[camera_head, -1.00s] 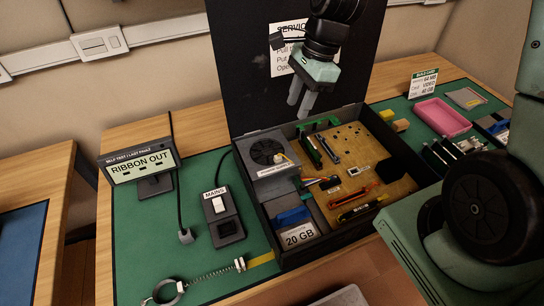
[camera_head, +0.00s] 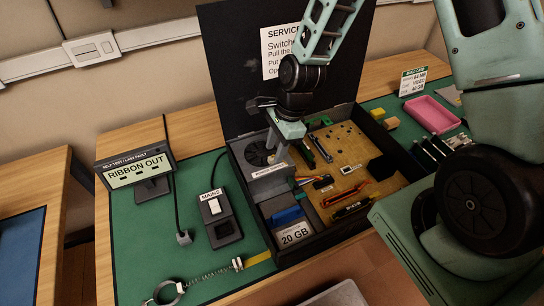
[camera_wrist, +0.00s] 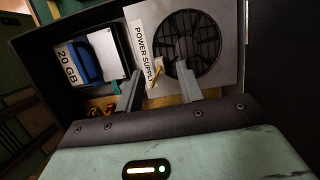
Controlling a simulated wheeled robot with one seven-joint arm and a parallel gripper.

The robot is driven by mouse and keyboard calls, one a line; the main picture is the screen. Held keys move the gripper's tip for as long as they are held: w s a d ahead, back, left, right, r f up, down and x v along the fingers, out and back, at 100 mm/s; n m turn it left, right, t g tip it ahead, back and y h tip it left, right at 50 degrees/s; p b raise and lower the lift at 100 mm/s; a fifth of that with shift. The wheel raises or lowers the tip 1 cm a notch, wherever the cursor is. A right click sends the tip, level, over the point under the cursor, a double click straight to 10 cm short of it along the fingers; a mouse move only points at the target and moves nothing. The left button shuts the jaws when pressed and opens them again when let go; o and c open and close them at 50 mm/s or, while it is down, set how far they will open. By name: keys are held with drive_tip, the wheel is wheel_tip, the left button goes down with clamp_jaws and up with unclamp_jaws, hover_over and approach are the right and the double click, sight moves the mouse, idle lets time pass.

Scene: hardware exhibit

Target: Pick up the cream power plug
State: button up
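My gripper (camera_head: 277,155) points down over the power supply (camera_head: 252,144), the grey box with a round fan grille at the back left of the black case. In the wrist view my gripper (camera_wrist: 160,72) is open, with its two fingers apart on either side of a small yellow-cream piece (camera_wrist: 155,73). This piece lies beside the POWER SUPPLY label and seems to be part of the cream power plug. Most of the plug is hidden or too dark to tell. In the head view my gripper covers the plug's place. No contact with the fingers is visible.
The black case (camera_head: 336,237) has a raised lid behind my gripper. A 20 GB drive (camera_head: 293,234) and a brown board (camera_head: 375,190) lie inside. The MAINS switch box (camera_head: 220,217) and RIBBON OUT display (camera_head: 138,170) stand left on the green mat. A pink tray (camera_head: 433,115) is right.

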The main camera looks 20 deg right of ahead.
sight(272, 160)
drive_tip(key=shift+x, duration=1.25)
drive_tip(key=shift+c, duration=0.4)
clamp_jaws()
